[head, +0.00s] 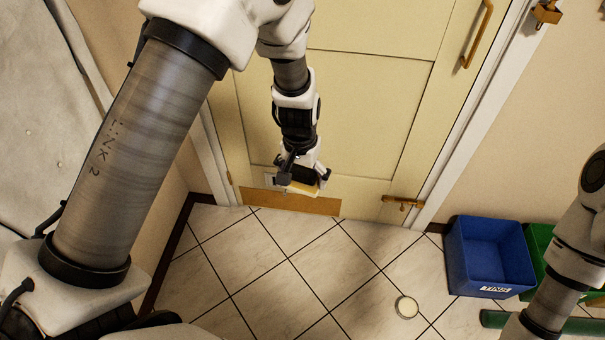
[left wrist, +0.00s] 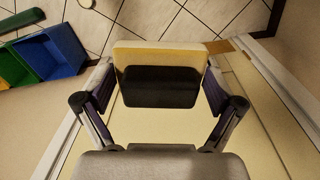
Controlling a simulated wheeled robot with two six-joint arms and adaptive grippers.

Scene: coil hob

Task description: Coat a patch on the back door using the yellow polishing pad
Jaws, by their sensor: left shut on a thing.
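The back door (head: 360,100) is cream with recessed panels and a brown strip (head: 315,206) along its foot. My left gripper (head: 303,178) is low in front of the door and shut on the polishing pad. The pad's yellow layer (head: 300,188) shows below the gripper in the head view. In the left wrist view the pad (left wrist: 160,56) has a pale yellow layer and a black back, held between both fingers. A small pale patch (head: 269,180) shows on the door left of the gripper, partly hidden by it. Pad contact with the door is unclear. My right gripper is out of view.
A blue bin (head: 490,255) and a green bin (head: 538,245) stand on the right by the wall. A door handle (head: 478,35) is upper right.

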